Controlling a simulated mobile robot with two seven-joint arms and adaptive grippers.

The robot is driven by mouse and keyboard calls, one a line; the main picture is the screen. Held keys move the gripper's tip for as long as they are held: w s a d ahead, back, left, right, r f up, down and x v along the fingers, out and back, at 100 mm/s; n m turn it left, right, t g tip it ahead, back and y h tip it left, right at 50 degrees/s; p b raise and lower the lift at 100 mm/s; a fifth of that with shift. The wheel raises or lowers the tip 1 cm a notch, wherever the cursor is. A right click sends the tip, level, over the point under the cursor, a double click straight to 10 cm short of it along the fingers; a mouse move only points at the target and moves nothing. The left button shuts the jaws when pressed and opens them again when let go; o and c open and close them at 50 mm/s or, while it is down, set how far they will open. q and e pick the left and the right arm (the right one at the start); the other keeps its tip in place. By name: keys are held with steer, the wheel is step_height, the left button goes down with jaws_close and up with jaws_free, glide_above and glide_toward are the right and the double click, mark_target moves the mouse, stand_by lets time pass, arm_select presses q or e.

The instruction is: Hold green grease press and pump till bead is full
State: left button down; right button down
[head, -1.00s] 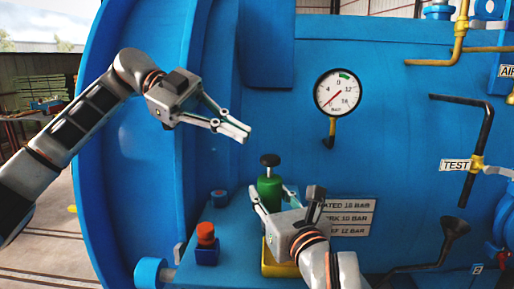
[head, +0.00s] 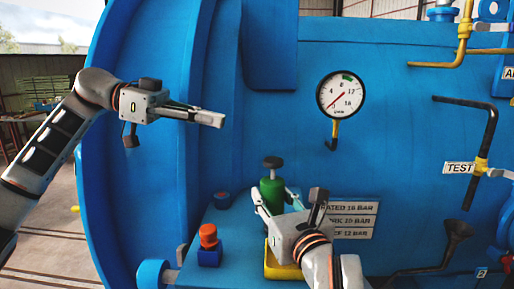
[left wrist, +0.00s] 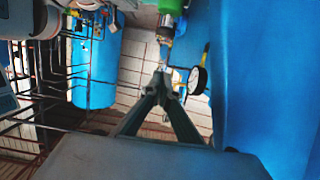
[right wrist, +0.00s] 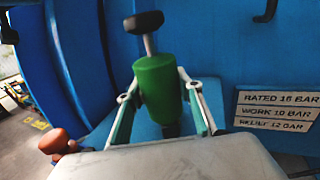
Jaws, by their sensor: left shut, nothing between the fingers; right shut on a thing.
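The green grease press (head: 271,191) stands upright on the blue ledge, with a dark knob (head: 273,162) on top. In the right wrist view the green body (right wrist: 158,85) sits between my fingers, with the knob (right wrist: 144,22) on a pale rod above it. My right gripper (head: 277,196) is shut around the green body from the front. My left gripper (head: 222,119) is shut and empty, up and to the left of the press, in front of the blue vessel; its closed fingertips (left wrist: 163,78) show in the left wrist view. I cannot make out the bead.
A pressure gauge (head: 342,93) is on the blue vessel wall. An orange-red knob on a blue block (head: 209,254) stands left of the press. A yellow block (head: 283,270) is below my right gripper. A rating plate (head: 347,219), a TEST label (head: 459,168) and pipes are at right.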

arm_select(q)
glide_above(273, 169)
steer(key=w+a, duration=0.2)
step_height(273, 169, down, 2)
steer(key=shift+s+a+f, duration=0.1)
steer(key=shift+a+f, duration=0.1)
steer(key=shift+f, duration=0.9)
steer(key=shift+s+a+f, duration=0.1)
steer(key=shift+a+f, duration=0.1)
steer(key=shift+f, duration=0.85)
steer(key=shift+f, duration=0.1)
steer(key=shift+f, duration=1.35)
